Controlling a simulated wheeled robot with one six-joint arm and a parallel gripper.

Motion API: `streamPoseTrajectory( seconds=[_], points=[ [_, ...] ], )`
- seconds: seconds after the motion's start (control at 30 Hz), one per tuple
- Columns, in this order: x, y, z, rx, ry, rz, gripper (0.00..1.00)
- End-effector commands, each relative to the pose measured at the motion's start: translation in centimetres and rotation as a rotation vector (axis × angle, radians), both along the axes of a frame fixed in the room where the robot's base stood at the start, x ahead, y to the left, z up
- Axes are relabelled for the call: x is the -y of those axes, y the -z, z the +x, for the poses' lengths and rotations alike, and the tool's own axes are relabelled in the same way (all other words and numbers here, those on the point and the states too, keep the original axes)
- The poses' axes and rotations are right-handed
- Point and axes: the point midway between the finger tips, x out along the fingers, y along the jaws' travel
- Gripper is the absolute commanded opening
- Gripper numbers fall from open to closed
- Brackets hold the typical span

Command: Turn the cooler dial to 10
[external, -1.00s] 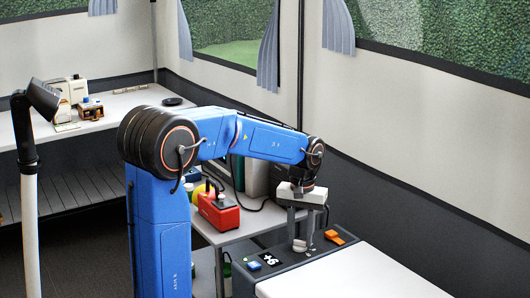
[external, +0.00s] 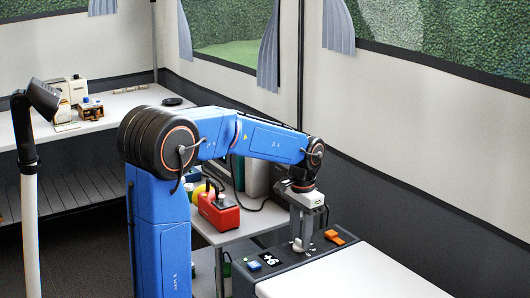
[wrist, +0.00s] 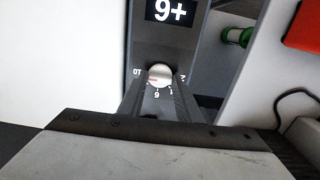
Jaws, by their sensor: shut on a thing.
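The cooler dial (wrist: 159,75) is a round, light knob with a red mark. It sits on the dark panel of the cooler (external: 350,272), below the display (wrist: 171,10). In the wrist view the printing is upside down; the display seems to read +6, and a 10 mark (wrist: 137,72) is left of the dial. In the external view my gripper (external: 300,243) partly hides the dial.
An orange switch (external: 335,237) and a blue button (external: 253,266) flank the dial area on the panel. A red device (external: 219,212) stands on the table behind. The white cooler lid in front is clear. The wall is close on the right.

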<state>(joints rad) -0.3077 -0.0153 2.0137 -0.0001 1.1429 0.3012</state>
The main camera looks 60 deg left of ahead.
Motion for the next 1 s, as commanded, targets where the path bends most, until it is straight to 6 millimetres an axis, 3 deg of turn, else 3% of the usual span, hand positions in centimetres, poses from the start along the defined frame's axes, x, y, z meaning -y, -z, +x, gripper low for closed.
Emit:
streamPoseTrajectory(
  seconds=[0.47, 0.5, 0.57, 1.0],
  points=[
    [0.02, 0.03, -0.05, -0.001, 0.013, -0.001, 0.09],
    [0.02, 0.03, -0.05, -0.001, 0.013, -0.001, 0.38],
    [0.02, 0.03, -0.04, -0.001, 0.013, 0.0, 0.5],
    [-0.01, -0.95, 0.04, 0.001, 0.012, 0.0, 0.5]
  ],
)
